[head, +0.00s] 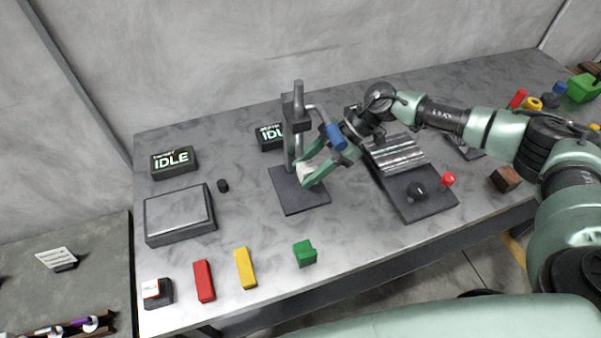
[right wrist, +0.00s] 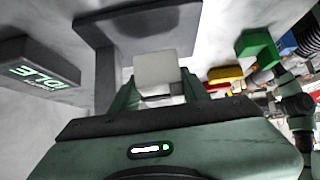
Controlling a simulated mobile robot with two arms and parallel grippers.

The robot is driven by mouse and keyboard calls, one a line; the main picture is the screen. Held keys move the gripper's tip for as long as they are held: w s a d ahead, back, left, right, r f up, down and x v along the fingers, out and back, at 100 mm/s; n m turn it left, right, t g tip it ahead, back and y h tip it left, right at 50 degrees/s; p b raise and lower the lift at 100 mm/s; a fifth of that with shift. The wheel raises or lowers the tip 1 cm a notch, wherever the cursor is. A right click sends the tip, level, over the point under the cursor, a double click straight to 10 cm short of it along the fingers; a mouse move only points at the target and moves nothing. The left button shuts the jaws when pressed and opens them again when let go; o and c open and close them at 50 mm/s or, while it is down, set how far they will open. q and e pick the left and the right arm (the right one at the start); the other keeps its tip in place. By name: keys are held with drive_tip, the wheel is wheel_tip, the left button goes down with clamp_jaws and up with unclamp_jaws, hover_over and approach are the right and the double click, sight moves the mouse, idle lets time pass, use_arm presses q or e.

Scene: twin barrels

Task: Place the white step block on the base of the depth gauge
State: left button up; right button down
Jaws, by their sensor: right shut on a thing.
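The depth gauge (head: 298,125) stands at the middle of the table, with an upright post on a flat dark base (head: 290,200). A bent rod with a blue grip (head: 337,137) reaches out from its post. My right gripper (head: 313,174) is shut on the white step block (head: 305,173) over the base, close to the post. In the right wrist view the block (right wrist: 156,70) sits between the green fingers, its step showing. I cannot tell whether its underside touches the base. My left gripper is not in view.
Red (head: 204,281), yellow (head: 245,268) and green (head: 305,253) blocks lie along the front. A ridged fixture (head: 397,153) with a black knob stands right of the gauge, under my right arm.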

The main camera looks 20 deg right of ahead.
sight(301, 180)
drive_tip(key=shift+a+r, duration=0.1)
drive_tip(key=shift+a, duration=0.8)
drive_tip(key=shift+f+p, duration=0.5)
drive_tip(key=shift+f, duration=1.35)
drive_tip(key=c, duration=0.7)
unclamp_jaws()
drive_tip(key=shift+b+v, duration=1.45)
drive_tip(key=shift+v, duration=4.6)
drive_tip(key=shift+s, duration=0.1)
